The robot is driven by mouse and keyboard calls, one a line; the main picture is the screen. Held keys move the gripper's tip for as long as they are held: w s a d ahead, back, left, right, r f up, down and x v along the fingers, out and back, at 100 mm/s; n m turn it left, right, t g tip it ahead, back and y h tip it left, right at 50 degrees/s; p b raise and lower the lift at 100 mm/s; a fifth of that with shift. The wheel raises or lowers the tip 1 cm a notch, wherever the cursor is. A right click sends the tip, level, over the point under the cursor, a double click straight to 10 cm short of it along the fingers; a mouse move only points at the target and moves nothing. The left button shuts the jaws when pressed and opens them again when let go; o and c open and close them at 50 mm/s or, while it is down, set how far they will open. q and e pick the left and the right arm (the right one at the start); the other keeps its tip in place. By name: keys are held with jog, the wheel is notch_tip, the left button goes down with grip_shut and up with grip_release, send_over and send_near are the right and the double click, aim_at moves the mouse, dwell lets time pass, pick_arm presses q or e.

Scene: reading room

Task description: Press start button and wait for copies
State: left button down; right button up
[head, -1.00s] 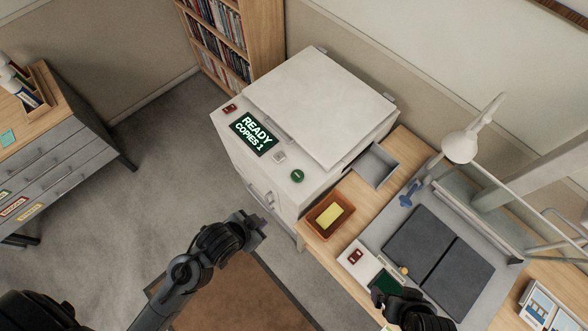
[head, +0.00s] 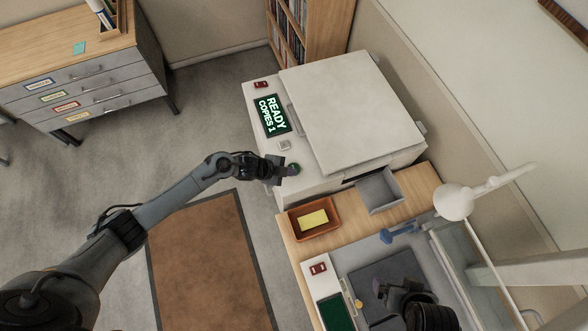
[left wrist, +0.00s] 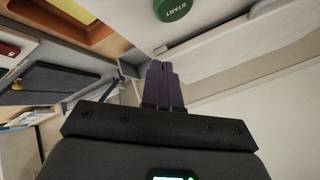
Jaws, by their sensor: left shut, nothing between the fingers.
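The white copier (head: 345,105) stands at the centre of the head view with its lid closed. Its green display (head: 272,116) reads "READY COPIES 1". The round green start button (head: 293,169) is on the copier's front panel, partly hidden behind my left gripper (head: 285,172). In the left wrist view the button (left wrist: 172,9), marked "START", is at the top edge, beyond the fingertips (left wrist: 160,68). My left gripper is shut and empty, close to the button; a gap shows between them in the wrist view. My right gripper (head: 385,290) is over the desk at the lower right; its jaws are unclear.
An orange tray (head: 330,232) with a yellow pad (head: 313,220) and a grey tray (head: 381,190) are on the wooden desk beside the copier. A white lamp (head: 454,201) stands to the right. A grey button (head: 285,145) and a red switch (head: 261,85) are also on the panel.

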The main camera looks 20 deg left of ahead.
pick_arm(q)
jog(key=w+a+r+t, duration=0.1)
jog(key=w+r, duration=0.3)
jog(key=shift+w+r, duration=0.15)
jog(key=shift+w, duration=0.1)
pick_arm(e)
jog(key=shift+s+a+f, duration=0.15)
jog(key=shift+s+a, duration=0.05)
jog(key=shift+a, duration=0.1)
jog(key=shift+d+f, duration=0.1)
jog(key=shift+d, duration=0.05)
pick_arm(q)
jog(key=b, duration=0.7)
send_over(291, 166)
jog(key=s, duration=0.1)
jog(key=f, duration=0.8)
jog(key=shift+s+d, duration=0.15)
jog(key=shift+d, duration=0.15)
jog(key=shift+f+b, duration=0.35)
jog(key=shift+f, duration=0.05)
pick_arm(e)
notch_tip(291, 166, down, 7)
jog(key=shift+f, duration=0.2)
pick_arm(q)
jog(key=shift+f, duration=0.15)
pick_arm(e)
jog(key=shift+f, duration=0.1)
